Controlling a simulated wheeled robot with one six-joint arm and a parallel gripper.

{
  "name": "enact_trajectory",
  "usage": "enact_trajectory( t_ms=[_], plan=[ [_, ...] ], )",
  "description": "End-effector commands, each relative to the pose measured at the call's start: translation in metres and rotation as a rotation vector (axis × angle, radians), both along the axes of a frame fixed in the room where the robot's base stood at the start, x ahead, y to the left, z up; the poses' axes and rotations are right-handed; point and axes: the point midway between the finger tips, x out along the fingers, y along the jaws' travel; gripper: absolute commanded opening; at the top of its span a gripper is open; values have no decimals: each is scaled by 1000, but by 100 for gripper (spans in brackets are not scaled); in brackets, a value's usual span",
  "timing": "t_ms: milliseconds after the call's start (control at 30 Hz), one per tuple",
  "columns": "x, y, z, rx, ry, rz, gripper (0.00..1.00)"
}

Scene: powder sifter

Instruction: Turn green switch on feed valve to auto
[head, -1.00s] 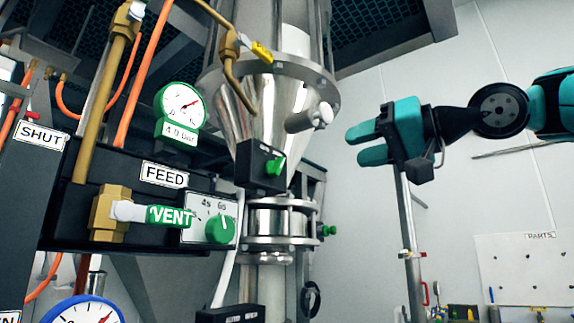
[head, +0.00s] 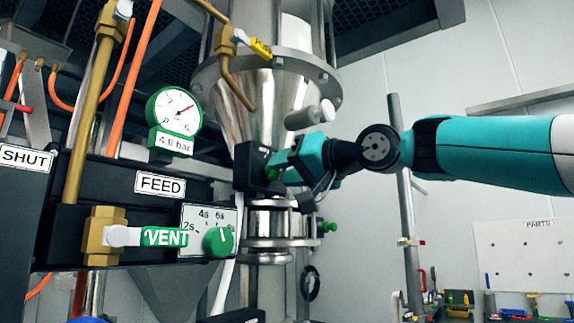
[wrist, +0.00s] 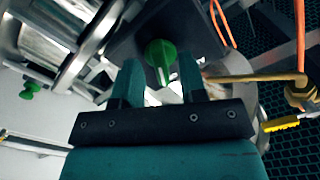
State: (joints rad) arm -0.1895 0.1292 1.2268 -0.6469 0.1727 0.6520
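The green switch (wrist: 160,54) sits on a black box on the steel valve body. In the wrist view it lies between the two teal fingertips, with a gap on each side. In the head view the black box (head: 246,166) is at the centre, and the gripper mostly hides its switch. My gripper (wrist: 160,72) is open and reaches in from the right, its fingertips at the switch. I cannot tell whether a finger touches it. Any position marks on the box are not readable.
Left of the box is a panel with a FEED label (head: 160,184), a green VENT handle (head: 165,237), a green timer knob (head: 218,242) and a pressure gauge (head: 175,111). A steel cylinder stub (head: 311,115) juts out just above my gripper. A grey post (head: 404,200) stands behind my arm.

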Motion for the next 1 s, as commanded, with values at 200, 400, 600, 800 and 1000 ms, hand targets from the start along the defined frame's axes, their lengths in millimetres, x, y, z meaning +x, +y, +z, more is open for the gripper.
enact_trajectory(
  t_ms=[200,400,600,800,1000],
  plan=[
    [0,0,0,0,0,0,27],
    [0,0,0,0,0,1,0],
    [0,0,0,-7,-8,0,0],
    [0,0,-1,-52,-57,1,0],
    [0,0,-2,-146,-160,0,0]
  ],
)
